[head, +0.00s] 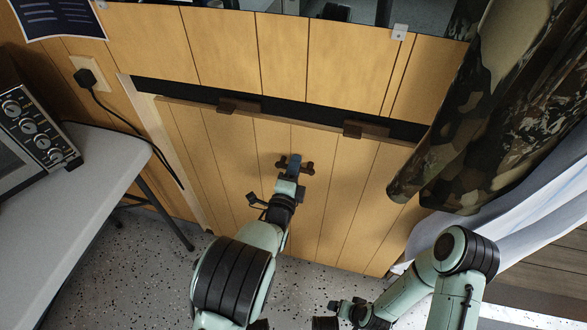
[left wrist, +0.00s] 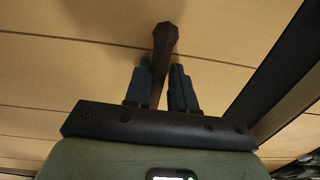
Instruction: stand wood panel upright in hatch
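The wood panel (head: 225,170) is made of light planks and stands in the hatch opening in the wall. A dark gap (head: 180,92) of the hatch shows above its top edge, and the panel seems to lean slightly out at the top. A dark brown handle (head: 309,168) sits on its face; it also shows in the left wrist view (left wrist: 165,42). My left gripper (head: 292,167) has its blue fingers (left wrist: 162,85) on both sides of the handle and appears closed on it. My right gripper (head: 343,309) is low at the bottom edge, away from the panel; its finger opening is unclear.
Two brown blocks (head: 240,105) (head: 366,130) sit along the panel's top edge. A grey table (head: 100,190) with an instrument (head: 35,125) stands at left, near a plugged cable (head: 120,118). A camouflage curtain (head: 500,100) hangs at right. Speckled floor (head: 130,260) is clear below.

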